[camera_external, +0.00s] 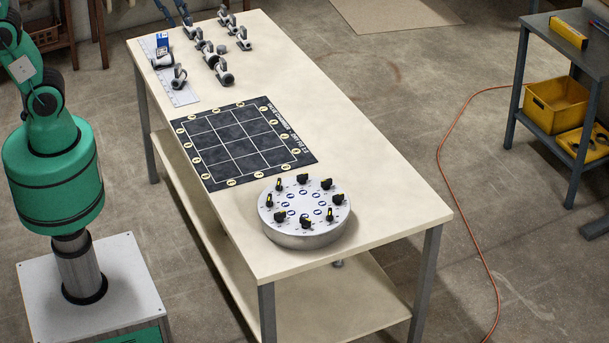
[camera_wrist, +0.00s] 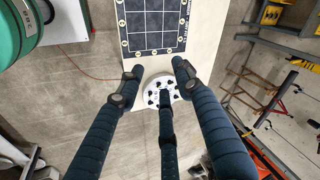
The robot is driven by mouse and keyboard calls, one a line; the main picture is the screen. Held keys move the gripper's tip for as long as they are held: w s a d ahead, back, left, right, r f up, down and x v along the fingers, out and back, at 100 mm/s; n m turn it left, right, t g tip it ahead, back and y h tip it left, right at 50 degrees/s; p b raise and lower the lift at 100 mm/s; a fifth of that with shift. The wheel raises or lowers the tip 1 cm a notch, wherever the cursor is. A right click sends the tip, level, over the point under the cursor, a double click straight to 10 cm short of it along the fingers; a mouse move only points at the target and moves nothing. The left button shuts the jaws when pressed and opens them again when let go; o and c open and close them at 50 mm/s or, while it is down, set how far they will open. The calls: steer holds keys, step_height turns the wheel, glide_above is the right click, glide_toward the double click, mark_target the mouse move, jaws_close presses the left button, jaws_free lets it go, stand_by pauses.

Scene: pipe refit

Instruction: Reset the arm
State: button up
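My arm rises at the left of the external view, and most of it is out of frame. Dark blue fingers of my gripper (camera_external: 176,13) show at the top edge, above the table's far end. In the wrist view the fingers of my gripper (camera_wrist: 156,72) are spread well apart, with a third finger between them. Nothing is held between them. The far-off table lies beyond the fingertips, with part of a round grey dial block (camera_wrist: 179,85) hidden behind the fingers.
The long cream table (camera_external: 345,170) carries a dark grid mat (camera_external: 241,140), the dial block (camera_external: 305,238) near its front end, and several pipe fittings (camera_external: 221,66) at the far end. A white strip (camera_external: 184,97) lies beside them. A shelf with a yellow bin (camera_external: 556,105) stands right.

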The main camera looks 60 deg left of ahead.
steer(key=s+a+f+n, duration=0.1)
steer(key=s+a+n, duration=0.1)
steer(key=s, duration=0.3)
steer(key=s+a+f+n+t, duration=0.1)
steer(key=s+a+f+n, duration=0.1)
steer(key=s+n, duration=0.2)
steer(key=s+a+f+n, duration=0.1)
steer(key=s+a+n, duration=0.1)
steer(key=s, duration=0.5)
steer(key=shift+a+f+n+y+b, duration=0.15)
steer(key=shift+f+n+y+b, duration=0.25)
steer(key=shift+n, duration=0.3)
steer(key=shift+r, duration=0.15)
